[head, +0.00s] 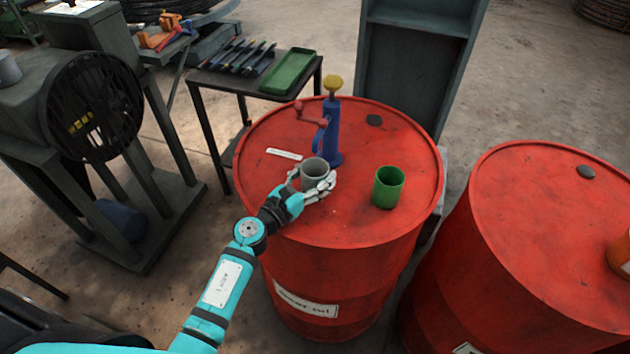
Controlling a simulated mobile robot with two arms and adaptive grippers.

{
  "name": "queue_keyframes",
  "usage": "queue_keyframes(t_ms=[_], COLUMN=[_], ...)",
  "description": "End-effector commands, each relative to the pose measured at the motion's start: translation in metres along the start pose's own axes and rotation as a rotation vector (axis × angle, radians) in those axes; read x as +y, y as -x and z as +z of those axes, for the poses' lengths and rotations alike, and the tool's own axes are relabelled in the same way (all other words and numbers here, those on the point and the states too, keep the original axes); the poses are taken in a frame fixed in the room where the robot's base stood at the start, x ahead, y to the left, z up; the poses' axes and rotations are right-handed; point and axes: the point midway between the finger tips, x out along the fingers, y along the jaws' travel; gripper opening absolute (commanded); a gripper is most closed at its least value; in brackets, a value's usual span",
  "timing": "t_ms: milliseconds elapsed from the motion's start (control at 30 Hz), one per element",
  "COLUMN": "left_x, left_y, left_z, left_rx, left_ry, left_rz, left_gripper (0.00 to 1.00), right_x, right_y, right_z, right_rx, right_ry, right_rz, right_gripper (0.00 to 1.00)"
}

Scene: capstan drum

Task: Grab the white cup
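A greyish-white cup (315,168) stands upright at the near left part of the top of a red drum (350,228). My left gripper (312,184) is at the cup, with a finger on its left side and a finger on its right side. The fingers hide the lower part of the cup. I cannot tell whether they press on it, or whether its base rests on the drum. My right gripper is not in view.
A green cup (388,188) stands to the right on the same drum. A blue hand-cranked tool (330,135) with a yellow knob stands just behind the white cup. A second red drum (545,230) is at the right. A dark table (225,88) with a green tray (288,72) stands behind.

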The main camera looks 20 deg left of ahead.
Motion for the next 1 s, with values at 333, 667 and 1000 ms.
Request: queue_keyframes(t_ms=[333, 667, 1000], left_x=[0.0, 0.0, 0.0], left_y=[0.0, 0.0, 0.0], left_z=[0.0, 0.002, 0.021], left_rx=[0.0, 0.0, 0.0], left_ry=[0.0, -0.001, -0.003], left_rz=[0.0, 0.0, -0.001], left_gripper=[0.28, 0.23, 0.23], right_x=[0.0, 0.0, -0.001], right_y=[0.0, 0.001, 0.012], right_z=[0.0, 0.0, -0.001], right_rx=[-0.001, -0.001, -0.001], right_ry=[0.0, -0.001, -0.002], right_rz=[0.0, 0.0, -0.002], right_gripper=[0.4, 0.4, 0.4])
